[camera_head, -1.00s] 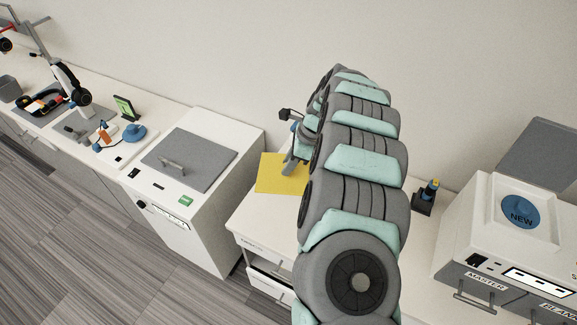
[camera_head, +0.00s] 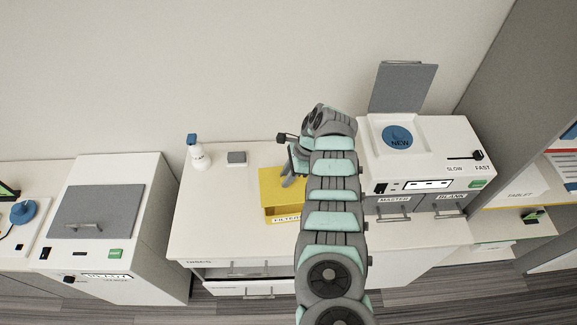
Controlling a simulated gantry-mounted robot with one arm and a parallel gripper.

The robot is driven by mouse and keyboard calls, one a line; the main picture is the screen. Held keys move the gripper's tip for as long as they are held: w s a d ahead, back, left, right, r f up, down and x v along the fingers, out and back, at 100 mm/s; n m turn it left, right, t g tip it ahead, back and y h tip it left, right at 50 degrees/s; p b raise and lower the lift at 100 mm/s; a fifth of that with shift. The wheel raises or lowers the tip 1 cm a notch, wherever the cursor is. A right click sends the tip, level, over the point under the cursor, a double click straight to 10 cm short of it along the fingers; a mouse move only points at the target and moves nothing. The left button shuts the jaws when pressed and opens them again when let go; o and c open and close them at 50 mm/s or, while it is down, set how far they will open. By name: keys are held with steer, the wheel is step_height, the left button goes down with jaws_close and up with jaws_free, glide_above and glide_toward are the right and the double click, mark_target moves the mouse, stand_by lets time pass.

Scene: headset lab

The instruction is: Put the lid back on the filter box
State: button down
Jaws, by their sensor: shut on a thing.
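The yellow filter box (camera_head: 281,210) sits on the white counter, with a label on its front edge. A flat yellow panel, which looks like its lid (camera_head: 270,184), lies over or just above it. I cannot tell whether the lid touches the rim. My gripper (camera_head: 289,179) is at the right part of the lid and is shut on it. My arm comes up from the bottom of the picture and hides the right side of the box and lid.
A white machine (camera_head: 437,150) with a blue "NEW" disc stands close on the right. Drawers (camera_head: 250,288) are below. The counter's front left is clear.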

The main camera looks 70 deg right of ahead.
steer(key=shift+s+f, duration=0.2)
steer(key=shift+s, duration=0.05)
step_height(320, 180, down, 4)
steer(key=b, duration=0.4)
steer(key=shift+f, duration=0.1)
steer(key=shift+f+b, duration=0.55)
steer(key=shift+f, duration=0.1)
steer(key=shift+w, duration=0.1)
stand_by(0.8)
steer(key=shift+f+b, duration=0.5)
steer(key=shift+b, duration=0.55)
stand_by(0.8)
stand_by(0.3)
steer(key=c, duration=1.1)
jaws_free()
steer(key=shift+o, duration=0.2)
